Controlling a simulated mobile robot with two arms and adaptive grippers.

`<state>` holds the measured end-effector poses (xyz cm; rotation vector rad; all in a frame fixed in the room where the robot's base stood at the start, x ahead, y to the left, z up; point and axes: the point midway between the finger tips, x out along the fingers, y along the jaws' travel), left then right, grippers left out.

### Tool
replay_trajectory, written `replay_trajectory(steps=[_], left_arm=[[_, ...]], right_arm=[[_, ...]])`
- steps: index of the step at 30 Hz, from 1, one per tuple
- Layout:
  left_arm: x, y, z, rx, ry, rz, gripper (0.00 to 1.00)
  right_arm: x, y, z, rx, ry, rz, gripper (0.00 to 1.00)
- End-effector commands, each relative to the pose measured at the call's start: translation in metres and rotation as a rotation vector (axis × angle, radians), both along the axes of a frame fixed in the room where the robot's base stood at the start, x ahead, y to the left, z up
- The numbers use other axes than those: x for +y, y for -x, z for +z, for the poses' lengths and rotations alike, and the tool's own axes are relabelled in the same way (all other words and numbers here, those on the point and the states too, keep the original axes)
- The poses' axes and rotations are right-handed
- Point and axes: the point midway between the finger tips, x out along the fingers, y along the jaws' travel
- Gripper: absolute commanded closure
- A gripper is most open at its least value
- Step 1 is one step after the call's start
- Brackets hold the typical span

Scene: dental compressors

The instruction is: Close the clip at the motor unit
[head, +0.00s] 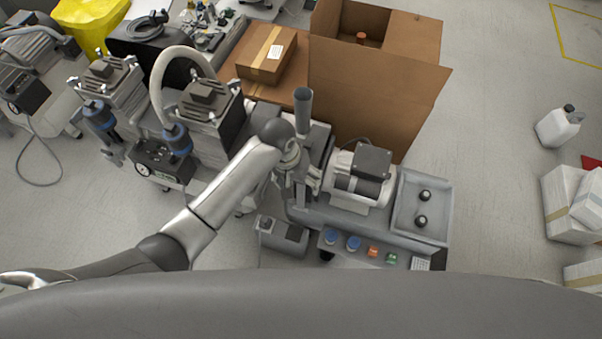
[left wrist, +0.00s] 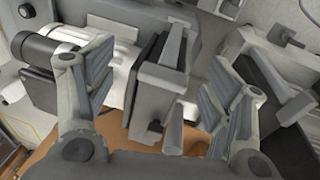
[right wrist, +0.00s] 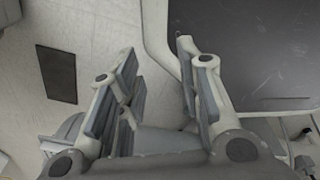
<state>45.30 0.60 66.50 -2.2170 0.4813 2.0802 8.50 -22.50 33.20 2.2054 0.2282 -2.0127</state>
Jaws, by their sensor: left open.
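The motor unit (head: 362,178) is a white cylinder with a dark box on top, on a grey bench. My left gripper (head: 300,178) is just left of it, pointing down. In the left wrist view my left gripper (left wrist: 160,100) is open, its fingers apart on either side of a grey block with an upright plate, perhaps the clip (left wrist: 165,75). I cannot tell whether it touches. The motor's black and white body (left wrist: 60,50) shows at upper left there. In the head view my arm hides the clip. My right gripper (right wrist: 155,95) is open and empty, seen only in its wrist view.
The bench has a tray (head: 440,208) with two black knobs, and a front panel with blue, orange and green caps (head: 372,251). An open cardboard box (head: 375,85) stands behind. Compressors (head: 208,110) stand to the left.

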Motion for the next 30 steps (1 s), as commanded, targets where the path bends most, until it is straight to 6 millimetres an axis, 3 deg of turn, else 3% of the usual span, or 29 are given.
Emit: replay_trajectory(steps=[1, 6, 9, 13, 17, 30], left_arm=[[-0.002, -0.010, 0.014, 0.001, -0.028, -0.012, 0.25], [-0.007, -0.024, 0.055, 0.021, -0.116, -0.039, 0.25], [-0.006, -0.028, 0.070, 0.029, -0.157, -0.045, 0.25], [-0.005, -0.029, 0.075, 0.035, -0.183, -0.046, 0.25], [-0.005, -0.029, 0.063, 0.038, -0.185, -0.046, 0.25], [-0.005, -0.029, -0.015, 0.036, -0.184, -0.045, 0.25]], right_arm=[[0.000, 0.001, 0.000, 0.001, 0.000, 0.001, 0.67], [-0.005, 0.000, -0.001, 0.001, 0.007, 0.003, 0.67], [-0.012, 0.000, -0.001, 0.000, 0.014, 0.005, 0.67], [-0.016, -0.001, -0.001, -0.001, 0.020, 0.005, 0.67], [-0.017, -0.001, -0.003, -0.001, 0.020, 0.005, 0.67], [-0.007, -0.002, -0.013, -0.003, 0.008, 0.001, 0.67]])
